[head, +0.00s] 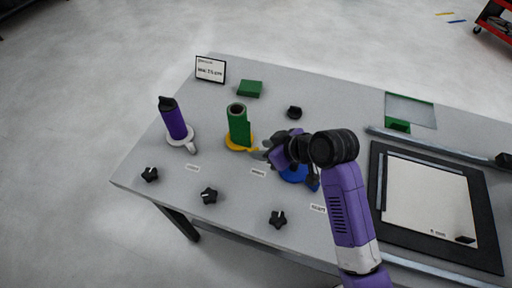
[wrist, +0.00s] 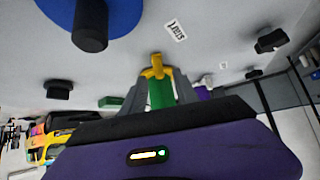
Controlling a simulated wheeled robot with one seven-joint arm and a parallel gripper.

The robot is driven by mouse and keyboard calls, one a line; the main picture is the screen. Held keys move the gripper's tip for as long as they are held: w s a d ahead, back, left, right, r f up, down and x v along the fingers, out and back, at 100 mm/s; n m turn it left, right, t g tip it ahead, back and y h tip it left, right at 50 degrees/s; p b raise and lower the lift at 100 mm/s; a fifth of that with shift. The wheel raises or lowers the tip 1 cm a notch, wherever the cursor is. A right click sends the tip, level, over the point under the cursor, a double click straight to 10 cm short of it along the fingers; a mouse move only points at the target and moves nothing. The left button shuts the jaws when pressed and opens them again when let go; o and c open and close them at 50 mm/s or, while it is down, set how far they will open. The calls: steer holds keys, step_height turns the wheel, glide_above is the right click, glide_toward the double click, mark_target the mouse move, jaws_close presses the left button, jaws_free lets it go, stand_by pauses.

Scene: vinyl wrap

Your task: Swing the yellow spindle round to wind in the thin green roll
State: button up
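The yellow spindle (head: 236,145) stands near the middle of the table, with the thin green roll (head: 238,126) upright on it. Its yellow handle reaches right, toward my gripper (head: 266,150), whose tips are close beside it. In the wrist view the yellow part (wrist: 156,68) shows at the tips of my grey fingers (wrist: 158,82), and the green roll (wrist: 161,94) shows between them. The fingers stand apart, but I cannot tell whether they press on the yellow handle or only flank it.
A purple roll (head: 174,121) stands on a white spindle (head: 187,142) at left. A blue spindle base (head: 297,174) lies partly under my arm. Several black knobs (head: 209,195) line the front edge. A green block (head: 250,88) and a sign (head: 210,70) stand behind; a framed panel (head: 377,190) lies right.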

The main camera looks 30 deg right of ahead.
mark_target(258, 149)
steer(key=shift+x, duration=1.95)
jaws_close()
steer(key=shift+d, duration=0.1)
